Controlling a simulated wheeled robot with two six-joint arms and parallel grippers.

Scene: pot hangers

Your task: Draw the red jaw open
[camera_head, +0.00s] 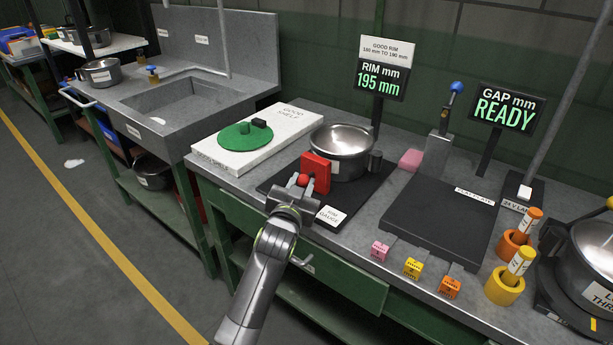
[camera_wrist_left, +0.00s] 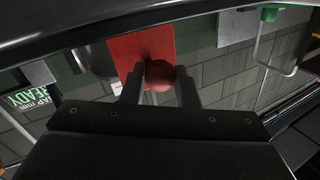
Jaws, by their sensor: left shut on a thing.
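The red jaw (camera_head: 318,172) stands upright on the dark rim gauge base (camera_head: 368,187), at the left side of a steel pot (camera_head: 341,146). Its round red knob (camera_head: 303,180) faces the front left. My left gripper (camera_head: 298,186) is shut on this knob. In the left wrist view the knob (camera_wrist_left: 160,74) sits between the two fingers, with the red plate of the jaw (camera_wrist_left: 140,52) behind it. The rim display (camera_head: 382,80) reads 195 mm, under a sign giving good rim 180 mm to 190 mm. My right gripper is not in view.
A white good shelf board (camera_head: 216,156) with a green lid (camera_head: 240,137) lies left of the gauge. A dark flat plate (camera_head: 438,219) and a gap display (camera_head: 508,108) reading READY are to the right. Small coloured blocks (camera_head: 412,267) line the front edge.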

